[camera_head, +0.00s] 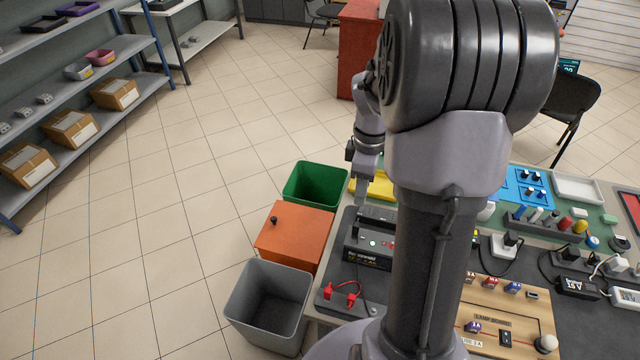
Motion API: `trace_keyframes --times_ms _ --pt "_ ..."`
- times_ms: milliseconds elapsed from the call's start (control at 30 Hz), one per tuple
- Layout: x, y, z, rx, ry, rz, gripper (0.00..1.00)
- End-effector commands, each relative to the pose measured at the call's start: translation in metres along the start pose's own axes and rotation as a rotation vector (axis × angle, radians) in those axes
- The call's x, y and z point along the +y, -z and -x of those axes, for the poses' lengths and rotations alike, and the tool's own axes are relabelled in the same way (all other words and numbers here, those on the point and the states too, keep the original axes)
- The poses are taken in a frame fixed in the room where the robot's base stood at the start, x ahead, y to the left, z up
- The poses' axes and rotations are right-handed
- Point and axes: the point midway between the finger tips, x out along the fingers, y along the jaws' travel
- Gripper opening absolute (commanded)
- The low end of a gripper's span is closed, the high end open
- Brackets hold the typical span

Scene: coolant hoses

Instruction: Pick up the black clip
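I cannot make out a black clip for certain; my own arm covers much of the bench. A thin dark lead (364,291) runs down the grey mat beside my arm, and its lower end is too small to tell. Two red clips (328,292) joined by a red lead lie at the mat's front left. A black powered unit (367,257) with small lit buttons stands behind them. My gripper (362,197) points down above the back of this unit, partly hidden by my arm. Its fingers are too small to tell whether they are open or shut.
A green bin (315,168), an orange box (293,205) and a grey bin (246,290) stand along the bench's left side. A wooden lamp board (495,300), plugs and adapters crowd the bench to the right. Floor at left is clear.

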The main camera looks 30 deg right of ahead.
Motion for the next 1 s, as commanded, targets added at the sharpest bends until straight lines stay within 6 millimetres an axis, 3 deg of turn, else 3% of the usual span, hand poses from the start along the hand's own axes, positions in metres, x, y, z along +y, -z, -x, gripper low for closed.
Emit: trace_keyframes --times_ms 33,100,300,533,733,933,1000 --pt "-0.002 0.0 -0.022 -0.001 0.005 0.0 0.4" --pt "-0.002 0.0 -0.045 -0.001 0.005 0.001 0.4" --pt "-0.002 0.001 -0.095 0.0 0.004 0.0 0.4" --pt "-0.001 0.002 -0.117 0.001 0.001 -0.001 0.4" --pt "0.0 0.004 -0.156 0.0 0.002 0.0 0.4" --pt "0.0 0.004 -0.157 0.001 0.0 -0.002 0.4" --pt "0.0 0.004 -0.156 0.001 0.0 -0.002 0.3"
